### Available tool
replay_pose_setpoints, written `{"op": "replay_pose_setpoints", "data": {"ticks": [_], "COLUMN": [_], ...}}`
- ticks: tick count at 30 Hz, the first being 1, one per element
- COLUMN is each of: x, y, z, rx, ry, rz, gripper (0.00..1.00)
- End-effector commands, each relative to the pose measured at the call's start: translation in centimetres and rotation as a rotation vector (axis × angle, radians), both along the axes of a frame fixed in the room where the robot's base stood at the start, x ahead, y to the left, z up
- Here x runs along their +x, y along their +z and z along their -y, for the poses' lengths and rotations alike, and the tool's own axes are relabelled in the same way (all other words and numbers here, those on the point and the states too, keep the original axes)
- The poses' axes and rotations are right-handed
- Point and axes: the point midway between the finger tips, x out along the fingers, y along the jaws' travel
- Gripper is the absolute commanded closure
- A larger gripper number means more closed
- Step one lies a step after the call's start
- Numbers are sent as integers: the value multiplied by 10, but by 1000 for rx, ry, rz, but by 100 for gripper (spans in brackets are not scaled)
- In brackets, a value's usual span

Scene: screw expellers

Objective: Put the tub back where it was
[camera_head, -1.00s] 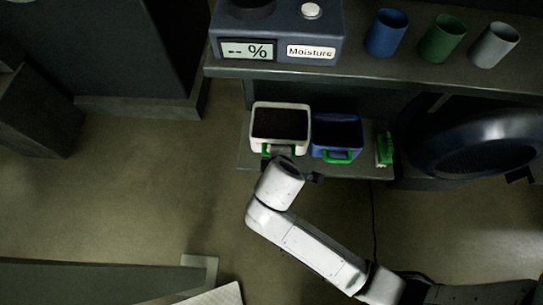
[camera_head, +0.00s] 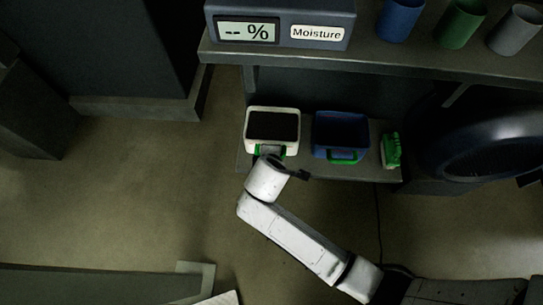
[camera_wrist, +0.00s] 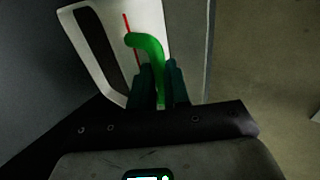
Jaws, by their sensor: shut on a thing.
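The white tub (camera_head: 250,134) with dark contents is at the left end of the low shelf (camera_head: 380,174), left of a blue tub (camera_head: 318,138). In the wrist view the white tub (camera_wrist: 152,22) shows a red line on its wall and a green handle (camera_wrist: 148,47). My gripper (camera_wrist: 160,80) is shut on that green handle, its dark fingers either side of it. In the head view my gripper (camera_head: 270,156) is at the tub's front, partly hidden by my wrist. I cannot tell whether the tub's base touches the shelf.
The blue tub has its own green handle (camera_head: 345,157). A green object (camera_head: 391,151) lies right of it. Above is a counter (camera_head: 385,58) with a moisture meter (camera_head: 283,22) and blue, green and grey cups (camera_head: 400,18). A dark round machine part (camera_head: 490,140) is at right.

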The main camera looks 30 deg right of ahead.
Motion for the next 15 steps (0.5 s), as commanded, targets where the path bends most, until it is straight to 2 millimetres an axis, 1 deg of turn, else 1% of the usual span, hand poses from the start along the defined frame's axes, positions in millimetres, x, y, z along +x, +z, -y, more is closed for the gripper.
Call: {"op": "replay_pose_setpoints", "data": {"ticks": [2, 3, 10, 15], "x": [0, 0, 0, 0], "y": [0, -1, 0, 0], "z": [0, 0, 0, 0], "rx": [-1, 0, 0, 0], "ry": [0, 0, 0, 0], "rz": [1, 0, 0, 0], "gripper": [100, 81, 59, 58]}}
